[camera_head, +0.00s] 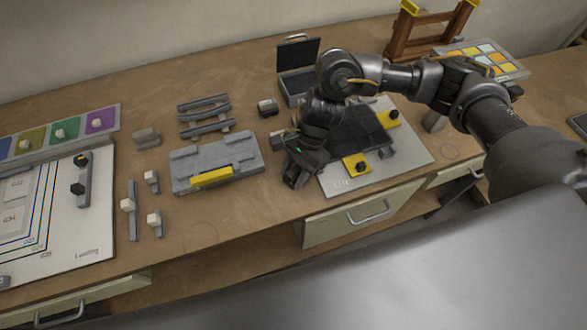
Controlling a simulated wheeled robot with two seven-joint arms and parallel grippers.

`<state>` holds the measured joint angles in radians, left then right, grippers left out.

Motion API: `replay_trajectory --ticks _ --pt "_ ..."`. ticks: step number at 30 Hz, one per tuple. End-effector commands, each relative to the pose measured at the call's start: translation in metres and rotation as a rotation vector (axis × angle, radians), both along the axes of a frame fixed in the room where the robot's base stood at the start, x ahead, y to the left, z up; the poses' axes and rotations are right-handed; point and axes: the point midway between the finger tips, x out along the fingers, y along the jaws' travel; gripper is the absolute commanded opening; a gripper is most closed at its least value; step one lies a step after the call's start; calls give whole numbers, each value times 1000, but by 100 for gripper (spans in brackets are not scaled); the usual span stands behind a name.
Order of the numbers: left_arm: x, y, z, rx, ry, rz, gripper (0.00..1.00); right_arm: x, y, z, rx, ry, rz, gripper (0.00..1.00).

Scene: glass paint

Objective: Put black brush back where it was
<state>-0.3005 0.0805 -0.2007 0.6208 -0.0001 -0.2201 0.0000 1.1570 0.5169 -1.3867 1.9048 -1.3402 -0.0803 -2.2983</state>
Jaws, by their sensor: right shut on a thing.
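My right gripper (290,177) hangs low over the table, between the grey block stand with a yellow front strip (212,179) and the white board (415,150). It is shut on a dark thing that I take to be the black brush, though dark fingers and thing blend together and its outline is hard to tell. A dark panel (358,135) lies on the white board, with yellow blocks with black knobs (356,164) at its edges. My left gripper is not in view.
Grey racks (204,114) and an open dark case (298,83) stand behind. Several white-knobbed tools (130,206) lie at the left, beside a large marked board (90,235). A wooden frame (425,35) and colour palette (485,55) are at the back right.

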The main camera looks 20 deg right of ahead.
Motion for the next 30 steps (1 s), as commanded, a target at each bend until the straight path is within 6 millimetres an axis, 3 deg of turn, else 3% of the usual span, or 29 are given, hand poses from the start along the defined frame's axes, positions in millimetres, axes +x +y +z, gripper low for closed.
replay_trajectory --ticks 8,9,13,24,26,30 --pt "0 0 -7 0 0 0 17 0 0 -4 0 0 0 13" --pt "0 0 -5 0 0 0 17 0 0 -2 -1 0 0 43" --pt "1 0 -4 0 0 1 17 0 0 -2 -1 0 -1 59" --pt "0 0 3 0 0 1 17 0 0 3 0 0 -1 59" --pt "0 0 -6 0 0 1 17 3 -3 5 0 -4 -2 59" --pt "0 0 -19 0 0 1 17 8 -13 28 2 -8 0 59"
